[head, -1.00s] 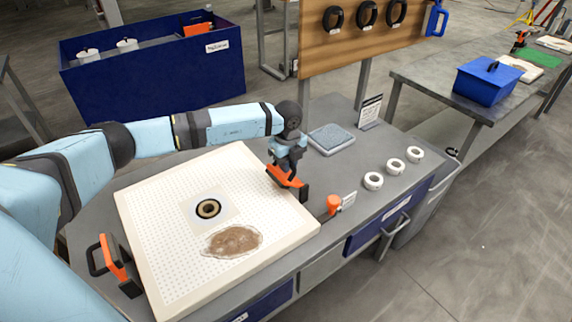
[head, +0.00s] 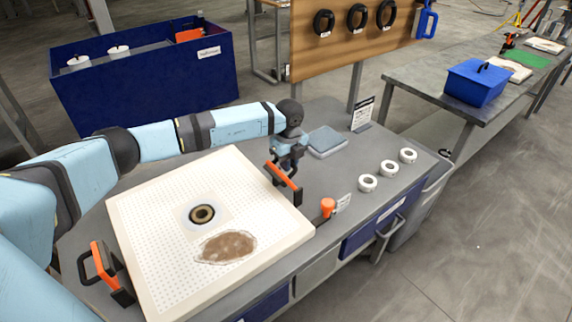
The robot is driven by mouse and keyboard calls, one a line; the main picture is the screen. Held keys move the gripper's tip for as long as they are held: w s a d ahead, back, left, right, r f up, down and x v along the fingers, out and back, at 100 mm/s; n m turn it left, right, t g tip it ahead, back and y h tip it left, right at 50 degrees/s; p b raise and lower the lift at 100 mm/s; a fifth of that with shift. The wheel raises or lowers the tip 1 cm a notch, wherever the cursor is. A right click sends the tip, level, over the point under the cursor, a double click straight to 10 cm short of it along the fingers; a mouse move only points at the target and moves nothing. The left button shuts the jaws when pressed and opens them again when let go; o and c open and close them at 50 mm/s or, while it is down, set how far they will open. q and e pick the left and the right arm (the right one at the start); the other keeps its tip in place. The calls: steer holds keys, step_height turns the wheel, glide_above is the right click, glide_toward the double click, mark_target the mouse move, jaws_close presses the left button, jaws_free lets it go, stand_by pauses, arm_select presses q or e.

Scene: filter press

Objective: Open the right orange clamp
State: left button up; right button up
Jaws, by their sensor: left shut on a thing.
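The right orange clamp (head: 283,176) sits at the right edge of the white perforated filter plate (head: 150,225). Its orange bar slants down to the right and ends in a dark block. My left gripper (head: 285,165) is just behind the bar and is shut on this clamp, at its far side. The gripper hides part of the clamp's handle, so its exact angle is hard to tell. A second orange clamp (head: 105,263) with a black loop handle is at the plate's left edge. My right gripper is not in view.
An orange knob (head: 327,207) with a small label stands close to the right clamp. A grey pad (head: 327,141) and white rings (head: 388,168) lie to the right on the bench. The plate bears a brown patch (head: 228,247) and a central port (head: 202,214).

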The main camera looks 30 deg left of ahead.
arm_select(q)
steer(key=shift+w+d, duration=0.1)
steer(key=shift+w, duration=0.4)
steer(key=shift+w+d+f+b, duration=0.15)
steer(key=shift+w+b, duration=0.15)
steer(key=shift+w, duration=0.05)
steer(key=shift+w+d+f+b, duration=0.15)
steer(key=shift+w+b, duration=0.1)
steer(key=shift+w, duration=0.1)
steer(key=shift+w+d+f+b, duration=0.25)
steer(key=shift+w+f+b, duration=0.15)
steer(key=shift+w+b, duration=0.2)
